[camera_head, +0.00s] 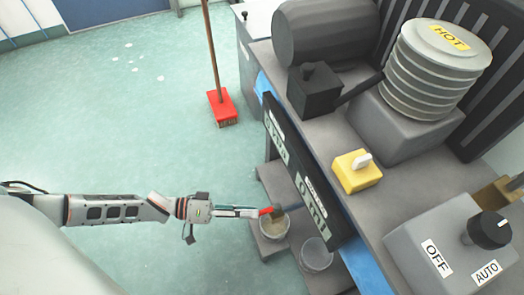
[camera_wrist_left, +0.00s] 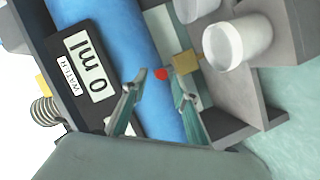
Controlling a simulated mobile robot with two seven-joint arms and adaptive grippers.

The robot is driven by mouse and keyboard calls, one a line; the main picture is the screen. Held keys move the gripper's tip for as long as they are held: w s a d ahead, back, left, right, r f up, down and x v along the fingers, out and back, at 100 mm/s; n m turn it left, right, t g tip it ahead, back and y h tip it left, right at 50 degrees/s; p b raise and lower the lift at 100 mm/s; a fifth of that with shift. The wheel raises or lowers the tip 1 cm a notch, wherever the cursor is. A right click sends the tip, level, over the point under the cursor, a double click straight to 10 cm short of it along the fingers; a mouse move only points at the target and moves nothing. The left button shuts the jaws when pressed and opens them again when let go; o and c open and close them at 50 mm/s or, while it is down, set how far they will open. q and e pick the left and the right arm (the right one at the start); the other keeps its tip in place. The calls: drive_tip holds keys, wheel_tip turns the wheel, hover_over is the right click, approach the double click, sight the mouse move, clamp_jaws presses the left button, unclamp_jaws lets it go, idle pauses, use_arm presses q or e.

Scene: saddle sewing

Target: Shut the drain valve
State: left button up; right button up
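In the left wrist view the red handle (camera_wrist_left: 161,73) lies between and just beyond the two fingertips, next to a brass-coloured fitting (camera_wrist_left: 186,63). My left gripper (camera_wrist_left: 154,88) is open there, with a clear gap between its fingers. I cannot tell whether either finger touches the handle. The valve body is partly hidden behind the fingers in the head view. My right gripper is in neither view.
Two cups, one by the valve (camera_head: 274,230) and one to its right (camera_head: 316,256), stand on low grey shelves. A black display panel reading 0 ml (camera_head: 312,208) hangs above. A blue surface (camera_wrist_left: 115,45) runs beside the valve. A red broom (camera_head: 222,108) stands on open floor.

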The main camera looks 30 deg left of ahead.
sight(260, 212)
use_arm(q)
drive_tip(key=x, duration=0.2)
drive_tip(key=shift+d+f, duration=0.2)
drive_tip(key=shift+d, duration=0.1)
drive_tip(key=shift+w+d+b, duration=0.35)
drive_tip(key=shift+w+d, duration=0.1)
drive_tip(key=shift+d, duration=0.1)
use_arm(e)
drive_tip(key=shift+a+m, duration=0.3)
drive_tip(key=shift+m, duration=0.4)
use_arm(q)
clamp_jaws()
use_arm(e)
drive_tip(key=shift+r, duration=0.15)
